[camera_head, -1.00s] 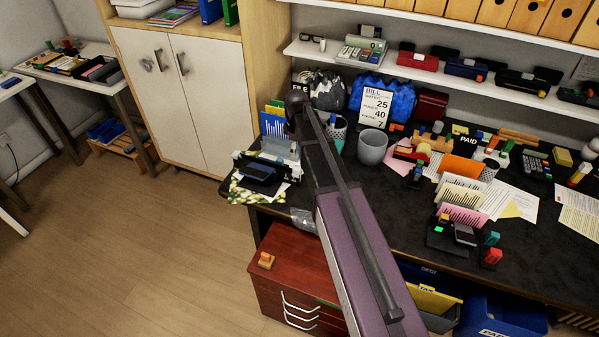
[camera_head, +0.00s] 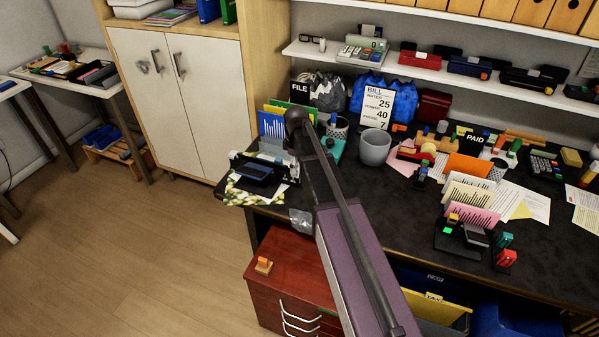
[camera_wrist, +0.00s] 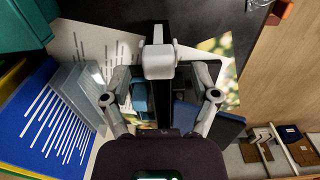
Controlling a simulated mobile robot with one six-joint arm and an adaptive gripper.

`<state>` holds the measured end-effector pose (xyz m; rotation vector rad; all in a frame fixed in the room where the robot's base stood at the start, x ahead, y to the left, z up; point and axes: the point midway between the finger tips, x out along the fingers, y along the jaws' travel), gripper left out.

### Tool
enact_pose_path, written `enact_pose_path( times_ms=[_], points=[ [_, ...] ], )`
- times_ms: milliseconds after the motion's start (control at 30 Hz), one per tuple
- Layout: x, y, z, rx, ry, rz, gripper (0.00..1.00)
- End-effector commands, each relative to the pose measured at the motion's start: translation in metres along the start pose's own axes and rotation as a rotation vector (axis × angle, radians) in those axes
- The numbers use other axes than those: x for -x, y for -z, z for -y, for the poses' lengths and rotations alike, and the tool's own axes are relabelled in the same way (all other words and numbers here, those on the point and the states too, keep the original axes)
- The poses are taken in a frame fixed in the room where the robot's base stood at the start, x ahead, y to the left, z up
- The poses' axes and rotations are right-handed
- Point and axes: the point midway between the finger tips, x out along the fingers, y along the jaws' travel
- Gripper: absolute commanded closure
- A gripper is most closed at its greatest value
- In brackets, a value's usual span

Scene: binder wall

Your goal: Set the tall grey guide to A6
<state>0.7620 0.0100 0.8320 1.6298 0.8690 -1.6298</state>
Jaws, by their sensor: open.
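A light grey upright piece (camera_wrist: 158,62), which looks like the tall grey guide, stands on a black bar between my fingers in the wrist view. I cannot read any size mark there. My gripper (camera_wrist: 162,92) is open, one finger on each side of and nearer than this piece; contact cannot be told. In the head view the black desktop device (camera_head: 258,170) with a dark blue part sits at the left end of the desk. My arm hides part of that area, and my gripper cannot be made out there.
A grey-blue upright panel (camera_wrist: 85,92) and a blue striped folder (camera_wrist: 45,120) stand close left of my gripper. A patterned sheet (camera_wrist: 222,60) lies to the right. The grey cup (camera_head: 375,147) and black desktop (camera_head: 400,215) are right of my arm. Red drawers (camera_head: 290,275) stand below.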

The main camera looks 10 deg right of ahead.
Motion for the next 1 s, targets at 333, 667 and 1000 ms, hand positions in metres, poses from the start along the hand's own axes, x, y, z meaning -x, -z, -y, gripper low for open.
enact_pose_path(
  times_ms=[333, 667, 1000],
  points=[
    [-0.0147, 0.0005, 0.0003, 0.001, 0.0, 0.0, 0.23],
    [-0.0145, 0.0008, 0.0006, 0.001, 0.0, 0.0, 0.23],
    [-0.0146, 0.0011, 0.0012, 0.002, 0.001, 0.0, 1.0]
  ],
)
